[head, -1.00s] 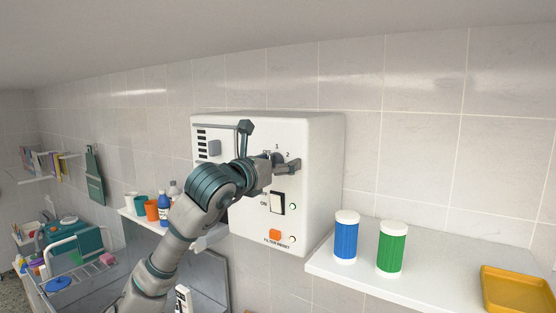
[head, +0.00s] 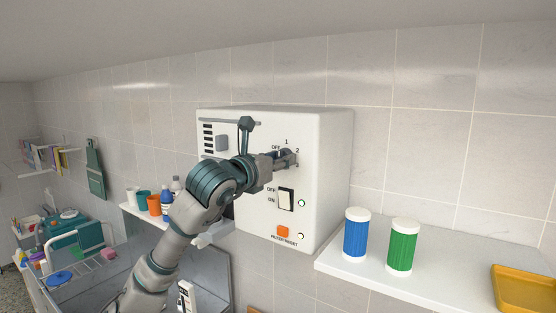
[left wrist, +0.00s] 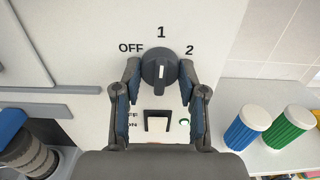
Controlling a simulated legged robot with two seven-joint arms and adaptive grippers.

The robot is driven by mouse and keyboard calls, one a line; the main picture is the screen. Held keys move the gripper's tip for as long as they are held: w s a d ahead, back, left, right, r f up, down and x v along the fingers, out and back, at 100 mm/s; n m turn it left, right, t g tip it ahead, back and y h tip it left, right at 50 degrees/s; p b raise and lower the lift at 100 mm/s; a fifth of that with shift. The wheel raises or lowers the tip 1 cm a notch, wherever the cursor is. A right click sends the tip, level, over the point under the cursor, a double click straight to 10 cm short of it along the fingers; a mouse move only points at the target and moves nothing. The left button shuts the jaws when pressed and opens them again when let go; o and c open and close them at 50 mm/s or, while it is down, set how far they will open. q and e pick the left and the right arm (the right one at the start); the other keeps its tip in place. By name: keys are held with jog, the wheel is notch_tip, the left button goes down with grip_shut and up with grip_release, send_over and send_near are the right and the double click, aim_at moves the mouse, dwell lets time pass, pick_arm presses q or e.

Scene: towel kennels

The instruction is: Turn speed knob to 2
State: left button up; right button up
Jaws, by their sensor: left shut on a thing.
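The speed knob (left wrist: 160,68) is dark grey and round, with a white pointer line. In the left wrist view it sits below the printed 1, between OFF and 2, and its line points up at about 1. It is on the front of a white control box (head: 262,215). My left gripper (left wrist: 159,72) has one finger on each side of the knob and is shut on it. In the head view my left gripper (head: 290,159) covers most of the knob. The labels 1 and 2 show above and beside it. My right gripper is not in view.
Below the knob are a white rocker switch (head: 286,199), a green light (head: 302,203) and an orange filter reset button (head: 283,232). A shelf at right holds a blue canister (head: 356,236), a green canister (head: 402,248) and a yellow tray (head: 525,285).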

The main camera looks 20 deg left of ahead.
pick_arm(q)
jog(key=shift+r, duration=0.15)
jog(key=m+p, duration=0.1)
jog(key=m, duration=0.5)
jog(key=shift+a+m+p, duration=0.1)
jog(key=shift+m+p, duration=0.2)
jog(key=m+p, duration=0.1)
jog(key=m, duration=0.4)
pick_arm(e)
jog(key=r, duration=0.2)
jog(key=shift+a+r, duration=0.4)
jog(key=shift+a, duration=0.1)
pick_arm(q)
jog(key=o, duration=1)
jog(key=shift+c, duration=0.2)
jog(key=shift+o, duration=1)
jog(key=shift+w+f, duration=0.2)
